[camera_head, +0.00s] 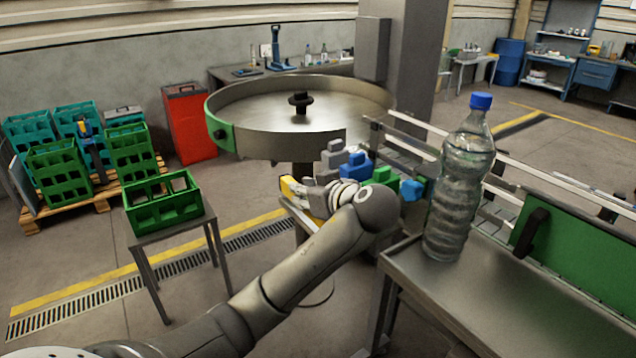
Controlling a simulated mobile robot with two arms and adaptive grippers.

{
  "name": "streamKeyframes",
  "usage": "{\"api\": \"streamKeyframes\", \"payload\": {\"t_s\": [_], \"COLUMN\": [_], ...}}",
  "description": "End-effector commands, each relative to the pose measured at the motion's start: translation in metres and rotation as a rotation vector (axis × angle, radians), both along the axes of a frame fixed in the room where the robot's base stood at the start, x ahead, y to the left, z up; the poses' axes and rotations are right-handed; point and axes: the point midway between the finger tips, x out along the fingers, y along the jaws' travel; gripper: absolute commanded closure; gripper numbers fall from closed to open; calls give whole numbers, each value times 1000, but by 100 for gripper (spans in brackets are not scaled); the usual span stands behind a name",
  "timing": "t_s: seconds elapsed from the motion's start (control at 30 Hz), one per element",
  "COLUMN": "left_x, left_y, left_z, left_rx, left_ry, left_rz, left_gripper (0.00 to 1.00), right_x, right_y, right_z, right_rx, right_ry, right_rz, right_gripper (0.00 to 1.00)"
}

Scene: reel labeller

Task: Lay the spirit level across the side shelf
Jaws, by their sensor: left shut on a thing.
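My left gripper (312,190) reaches in from the lower left to the middle of the view, seen from behind. It is shut on a yellow thing (288,188), which looks like the spirit level. Only a short part of it shows; the fingers and wrist hide the rest. A narrow pale ledge (297,213), perhaps the side shelf, shows just below the gripper and is mostly hidden by my arm. I cannot tell whether the yellow thing touches it. My right gripper is not in view.
A water bottle (460,190) with a blue cap stands on the steel table (455,295) at the right. Blue and green blocks (384,176) sit beside the gripper. A round steel turntable (262,105) stands behind. A green crate (160,214) rests on a small table at the left.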

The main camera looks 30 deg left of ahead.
Motion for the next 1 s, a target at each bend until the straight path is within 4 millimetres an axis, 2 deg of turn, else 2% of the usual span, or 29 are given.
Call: {"api": "streamKeyframes", "payload": {"t_s": [0.27, 0.47, 0.57, 0.67, 0.8, 1.0], "left_x": [-5, 1, 5, 3, -10, -36], "left_y": [-2, -18, -40, -71, -117, -168], "left_z": [3, 5, 10, 14, 20, 25], "left_rx": [-1, -17, -26, -28, -20, -4], "left_ry": [-1, -2, -4, -4, -5, -2], "left_rz": [-6, -173, -346, -545, -808, -1076], "left_gripper": [100, 100, 100, 100, 100, 100], "right_x": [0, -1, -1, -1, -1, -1], "right_y": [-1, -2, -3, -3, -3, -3], "right_z": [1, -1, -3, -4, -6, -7], "right_rx": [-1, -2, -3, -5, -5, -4], "right_ry": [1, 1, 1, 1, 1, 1], "right_rz": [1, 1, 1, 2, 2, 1], "right_gripper": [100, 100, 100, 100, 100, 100]}}
